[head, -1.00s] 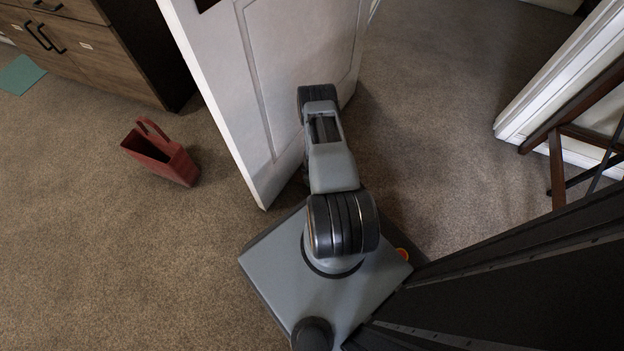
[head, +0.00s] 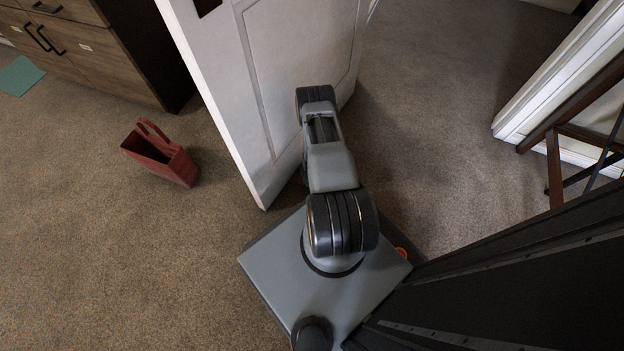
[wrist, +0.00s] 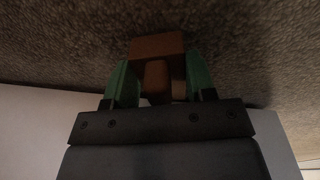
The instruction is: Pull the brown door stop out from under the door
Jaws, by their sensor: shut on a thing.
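The brown door stop (wrist: 158,45) shows in the wrist view between the two green fingers of my gripper (wrist: 160,78). The fingers are on either side of it and shut on it, close to the carpet. The white door (head: 300,75) stands open in the head view, with my arm alongside its face. White surfaces, likely the door (wrist: 35,130), show at the bottom of the wrist view. In the head view my arm hides the gripper and the stop. I cannot tell whether any of the stop is still under the door.
A red open-topped container with a handle (head: 162,155) stands on the carpet left of the door. A wooden drawer cabinet (head: 95,50) is at upper left, near a teal mat (head: 20,76). White trim (head: 520,115) and dark wooden furniture legs (head: 555,170) are at right. Carpet between is clear.

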